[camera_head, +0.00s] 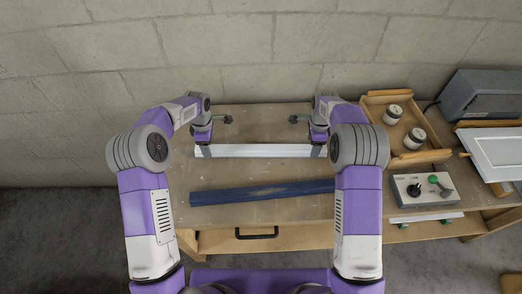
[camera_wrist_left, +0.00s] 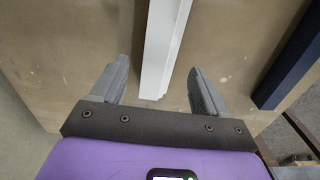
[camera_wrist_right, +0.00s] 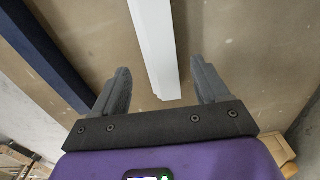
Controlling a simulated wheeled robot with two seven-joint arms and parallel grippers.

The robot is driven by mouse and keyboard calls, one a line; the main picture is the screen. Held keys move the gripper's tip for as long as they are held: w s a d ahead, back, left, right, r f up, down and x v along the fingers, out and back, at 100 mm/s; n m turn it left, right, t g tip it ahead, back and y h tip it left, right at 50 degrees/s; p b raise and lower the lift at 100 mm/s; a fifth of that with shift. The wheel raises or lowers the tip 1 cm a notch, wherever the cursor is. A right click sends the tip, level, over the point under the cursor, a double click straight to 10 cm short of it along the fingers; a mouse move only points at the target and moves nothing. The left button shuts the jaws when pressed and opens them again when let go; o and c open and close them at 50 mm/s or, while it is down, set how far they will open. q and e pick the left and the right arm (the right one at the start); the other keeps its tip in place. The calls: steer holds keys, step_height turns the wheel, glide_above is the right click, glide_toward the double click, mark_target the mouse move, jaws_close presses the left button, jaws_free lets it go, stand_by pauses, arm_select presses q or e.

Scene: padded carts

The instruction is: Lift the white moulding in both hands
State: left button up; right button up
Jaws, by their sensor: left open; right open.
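The white moulding (camera_head: 262,151) lies flat across the wooden table, running left to right in the head view. My left gripper (camera_head: 222,119) is at its left end, and my right gripper (camera_head: 302,119) is at its right end. In the left wrist view the moulding (camera_wrist_left: 163,50) runs between the open fingers of my left gripper (camera_wrist_left: 157,85), its near end just between the tips. In the right wrist view the moulding (camera_wrist_right: 155,45) likewise ends between the open fingers of my right gripper (camera_wrist_right: 160,82). Neither gripper visibly holds it.
A dark blue board (camera_head: 262,192) lies on the table (camera_head: 275,215) nearer to me, roughly parallel. To the right are a wooden tray (camera_head: 388,98) with round parts, a switch box (camera_head: 425,190), a grey machine (camera_head: 482,94) and a white panel (camera_head: 497,150). A block wall stands behind.

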arm_select(q)
steer(key=shift+f, duration=1.5)
arm_select(e)
steer(key=shift+f, duration=1.55)
arm_select(q)
steer(key=c, duration=1.3)
arm_select(e)
steer(key=shift+r, duration=0.1)
steer(key=c, duration=1.3)
